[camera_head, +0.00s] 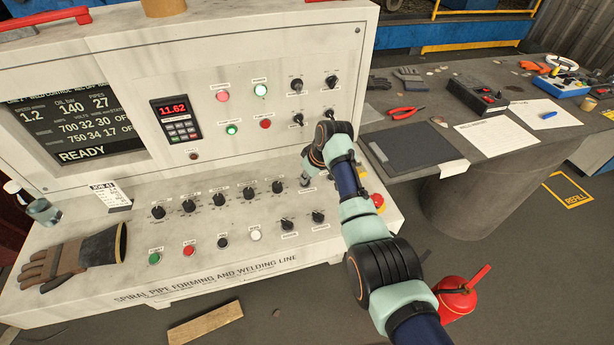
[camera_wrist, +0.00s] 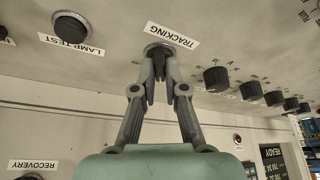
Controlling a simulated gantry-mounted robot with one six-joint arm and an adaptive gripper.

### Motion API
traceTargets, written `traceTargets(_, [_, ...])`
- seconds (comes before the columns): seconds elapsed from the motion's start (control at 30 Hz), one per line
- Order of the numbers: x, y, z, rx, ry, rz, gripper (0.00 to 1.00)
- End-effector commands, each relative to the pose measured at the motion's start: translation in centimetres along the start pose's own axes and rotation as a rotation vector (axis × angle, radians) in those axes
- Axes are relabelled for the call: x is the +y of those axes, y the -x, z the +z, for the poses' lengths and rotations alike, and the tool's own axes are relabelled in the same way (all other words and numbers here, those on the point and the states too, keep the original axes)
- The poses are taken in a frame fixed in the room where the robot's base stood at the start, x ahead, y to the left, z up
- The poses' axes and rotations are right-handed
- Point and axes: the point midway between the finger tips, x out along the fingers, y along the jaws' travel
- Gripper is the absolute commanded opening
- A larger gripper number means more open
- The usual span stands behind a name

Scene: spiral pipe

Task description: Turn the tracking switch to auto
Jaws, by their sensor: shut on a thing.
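The tracking switch (camera_wrist: 158,50) is a dark knob on the pale console panel, beside a white label reading TRACKING. In the wrist view, which is upside down, my gripper (camera_wrist: 160,72) has both fingers closed around the knob from its two sides. The fingertips hide much of the knob, so I cannot tell which position it points to. In the head view my gripper (camera_head: 305,178) reaches down to the right end of the row of black knobs. The switch itself is largely hidden there.
Several black knobs (camera_head: 219,198) continue the row to the left. Two more knobs (camera_head: 318,216) sit nearer the front edge. A lamp test button (camera_wrist: 70,27) is close by. A glove (camera_head: 70,262) lies at the console's left. A side table (camera_head: 440,180) stands at right.

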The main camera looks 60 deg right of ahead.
Motion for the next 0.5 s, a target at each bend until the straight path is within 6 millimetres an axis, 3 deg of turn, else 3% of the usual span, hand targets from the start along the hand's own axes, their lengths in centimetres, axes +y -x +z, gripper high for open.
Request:
traceTargets(0.27, [-0.1, 0.4, -0.19, 0.001, -0.067, 0.028, 0.0])
traceTargets(0.5, [-0.32, 0.52, -0.27, -0.001, -0.225, 0.093, 0.0])
